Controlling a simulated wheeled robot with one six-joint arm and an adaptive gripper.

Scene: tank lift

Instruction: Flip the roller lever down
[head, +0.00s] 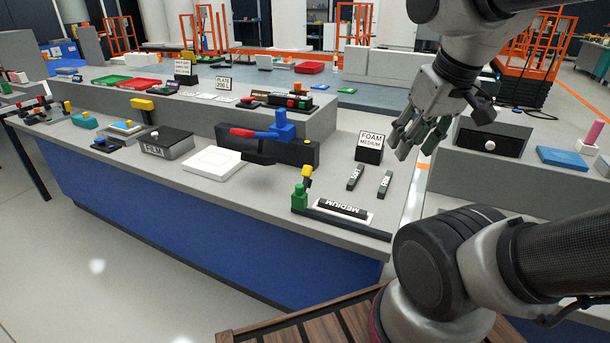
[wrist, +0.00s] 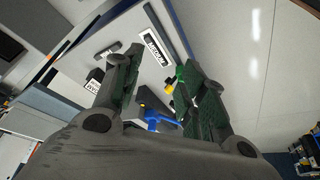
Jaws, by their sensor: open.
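My gripper (head: 414,148) is open and empty, high above the right end of the counter. In the wrist view its two fingers are spread apart (wrist: 160,62). No part is labelled as the roller lever. One candidate is a blue lever (head: 282,126) with a red arm (head: 242,132), on a dark block (head: 305,153); blue also shows between the fingers in the wrist view (wrist: 153,119). Another is a small yellow lever (head: 307,173) on a green post (head: 299,197), beside a plate marked MEDIUM (head: 342,210). My gripper is right of both, touching neither.
A FOAM MEDIUM sign (head: 370,147) stands just left of my gripper. Two dark bars (head: 355,177) (head: 385,184) lie in front of it. A white tray (head: 213,173) and a FILM box (head: 165,145) are farther left. A raised ledge (head: 200,98) runs behind.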

